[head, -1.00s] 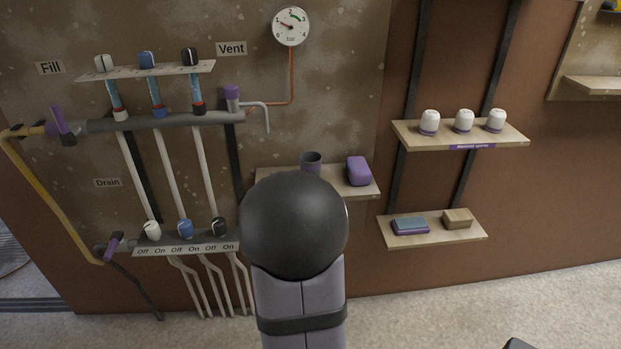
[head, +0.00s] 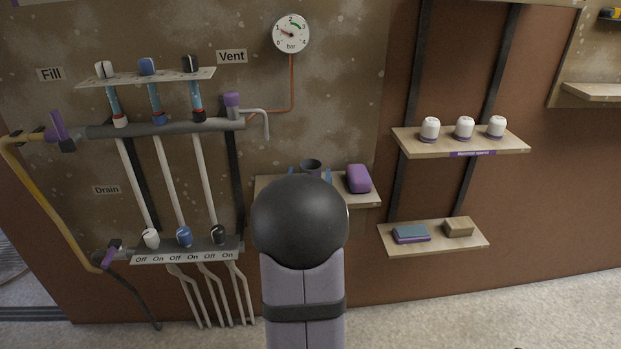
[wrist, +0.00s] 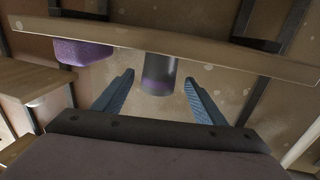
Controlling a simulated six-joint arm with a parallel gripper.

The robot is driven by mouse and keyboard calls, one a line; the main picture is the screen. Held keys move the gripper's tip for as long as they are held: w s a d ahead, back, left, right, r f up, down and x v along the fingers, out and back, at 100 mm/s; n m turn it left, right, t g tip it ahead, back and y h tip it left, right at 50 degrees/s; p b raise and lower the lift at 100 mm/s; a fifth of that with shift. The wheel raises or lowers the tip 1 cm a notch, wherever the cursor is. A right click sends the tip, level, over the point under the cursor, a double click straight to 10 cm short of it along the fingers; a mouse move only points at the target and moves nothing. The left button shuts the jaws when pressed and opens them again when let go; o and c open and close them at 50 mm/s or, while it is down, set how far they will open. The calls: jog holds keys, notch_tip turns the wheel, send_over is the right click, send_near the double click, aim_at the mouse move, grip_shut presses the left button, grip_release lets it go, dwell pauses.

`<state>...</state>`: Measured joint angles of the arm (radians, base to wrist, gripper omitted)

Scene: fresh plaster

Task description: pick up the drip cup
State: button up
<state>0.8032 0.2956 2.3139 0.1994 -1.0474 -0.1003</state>
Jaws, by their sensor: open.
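The drip cup (head: 311,165) is a small dark grey cup standing upright on the small wooden shelf (head: 262,188) below the gauge. My gripper (head: 310,175) is open, its blue fingertips showing on either side of the cup. My own dark round arm joint hides the cup's lower part and much of the shelf. In the wrist view, where the scene looks upside down, the cup (wrist: 157,78) shows a purple band and sits between the tips of my open gripper (wrist: 158,80). I cannot tell whether either finger touches it.
A purple rounded block (head: 358,179) stands on the same shelf, right of the cup. The vent pipe (head: 256,110) with its purple cap is up to the left. Two more shelves with white caps (head: 464,128) and a blue-purple sponge (head: 411,233) are at right.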

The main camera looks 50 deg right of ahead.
jog(key=shift+x, duration=1.7)
jog(key=shift+s, duration=0.1)
jog(key=c, duration=1.1)
jog(key=shift+r, duration=0.1)
